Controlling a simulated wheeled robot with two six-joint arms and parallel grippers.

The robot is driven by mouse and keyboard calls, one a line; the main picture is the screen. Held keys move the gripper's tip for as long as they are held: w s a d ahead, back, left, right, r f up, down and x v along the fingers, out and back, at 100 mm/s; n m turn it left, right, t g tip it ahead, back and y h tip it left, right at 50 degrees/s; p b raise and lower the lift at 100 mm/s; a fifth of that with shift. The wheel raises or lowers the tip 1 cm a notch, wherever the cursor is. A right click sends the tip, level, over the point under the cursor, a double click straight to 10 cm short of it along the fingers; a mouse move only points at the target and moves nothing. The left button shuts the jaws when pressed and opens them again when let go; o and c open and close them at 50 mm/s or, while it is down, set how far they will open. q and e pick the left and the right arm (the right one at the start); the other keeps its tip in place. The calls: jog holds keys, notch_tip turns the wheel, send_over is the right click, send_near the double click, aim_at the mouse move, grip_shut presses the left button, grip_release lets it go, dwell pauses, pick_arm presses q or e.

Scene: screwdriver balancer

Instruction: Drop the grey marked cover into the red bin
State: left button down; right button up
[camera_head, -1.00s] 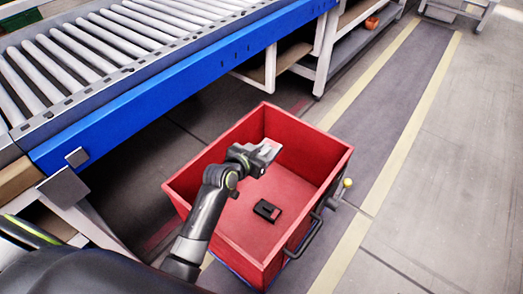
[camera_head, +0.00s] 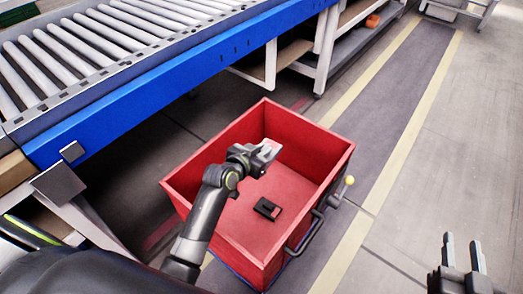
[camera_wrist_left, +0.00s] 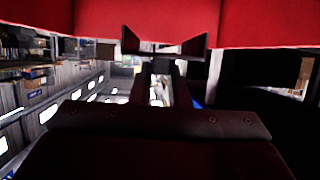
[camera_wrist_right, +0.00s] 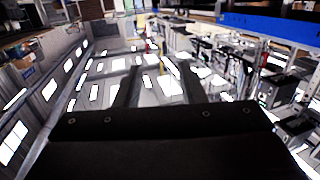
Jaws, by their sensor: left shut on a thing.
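The red bin (camera_head: 305,153) stands on the floor in the middle of the head view, open at the top. My left gripper (camera_head: 262,153) is over the bin's inside and shut on the grey marked cover (camera_head: 270,147), which shows a reddish mark. In the left wrist view, a dark piece with raised ends (camera_wrist_left: 165,47) is at the fingertips, with red bin wall (camera_wrist_left: 270,25) behind. My right gripper (camera_head: 462,244) is at the lower right, outside the bin. Its fingers are apart and empty, also in the right wrist view (camera_wrist_right: 160,70).
A black part (camera_head: 267,208) lies on the bin's floor. A roller conveyor with a blue side rail (camera_head: 180,95) runs along the upper left.

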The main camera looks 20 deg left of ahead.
pick_arm(q)
jog(key=shift+f+b, duration=0.9)
jog(key=shift+b, duration=0.05)
pick_arm(e)
jog(key=s+a+r+n+t+y, duration=0.1)
jog(key=s+a+r+n+t, duration=0.1)
jog(key=r+t, duration=0.7)
jog(key=shift+s+r+n+y, duration=0.4)
jog(key=shift+s+r+n, duration=0.2)
jog(key=shift+r, duration=1.7)
pick_arm(q)
jog(key=c, duration=1.3)
grip_release()
